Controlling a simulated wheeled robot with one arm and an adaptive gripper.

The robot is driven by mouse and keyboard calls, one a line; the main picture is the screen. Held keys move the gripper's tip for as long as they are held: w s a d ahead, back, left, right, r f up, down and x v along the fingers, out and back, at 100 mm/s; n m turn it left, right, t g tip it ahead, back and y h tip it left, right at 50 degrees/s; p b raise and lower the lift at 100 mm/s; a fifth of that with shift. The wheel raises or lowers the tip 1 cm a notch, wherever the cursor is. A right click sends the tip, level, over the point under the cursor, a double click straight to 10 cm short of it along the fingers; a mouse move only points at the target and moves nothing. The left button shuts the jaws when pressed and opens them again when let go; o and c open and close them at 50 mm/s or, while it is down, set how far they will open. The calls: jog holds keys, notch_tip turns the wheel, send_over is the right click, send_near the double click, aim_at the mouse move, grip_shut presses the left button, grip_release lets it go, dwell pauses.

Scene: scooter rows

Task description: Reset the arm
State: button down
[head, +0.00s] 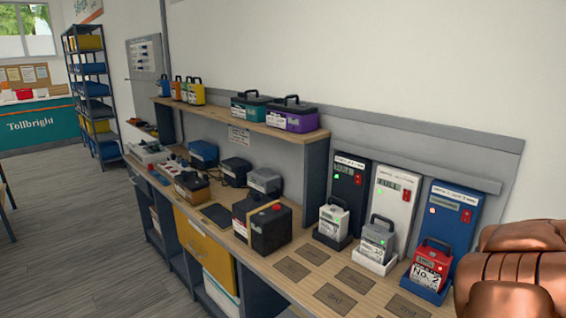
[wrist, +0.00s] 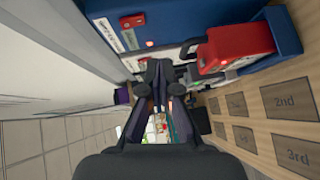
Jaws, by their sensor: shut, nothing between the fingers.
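My gripper (wrist: 160,72) shows in the wrist view with its dark fingers together and nothing between them. It is beside the blue charger (wrist: 197,18) and the red battery (wrist: 238,44), apart from the bench top as far as I can tell. In the head view, a copper-coloured part of my arm fills the lower right corner. My gripper itself is outside that view.
In the head view, black (head: 347,186), white (head: 396,200) and blue chargers (head: 450,218) line the wall, each with a battery in front. The wooden bench (head: 290,250) has several dark marked squares. Boxes sit on a raised shelf (head: 240,122). Floor at left is clear.

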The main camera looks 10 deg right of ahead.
jog(key=s+a+f+m+g, duration=0.1)
jog(key=s+a+m+g, duration=0.35)
jog(key=a, duration=0.35)
jog(key=s+a+f+m+g, duration=0.1)
jog(key=s+a+m+g, duration=0.3)
jog(key=a, duration=0.4)
jog(key=s+a+f+m+g, duration=0.25)
jog(key=a+m+g, duration=0.2)
jog(key=a, duration=0.35)
jog(key=s+a+m+g+y, duration=0.1)
jog(key=s+a+g+y, duration=0.3)
jog(key=s+a, duration=1.2)
jog(key=shift+s+a+g, duration=0.15)
jog(key=shift+s+g, duration=0.15)
jog(key=shift+s, duration=0.05)
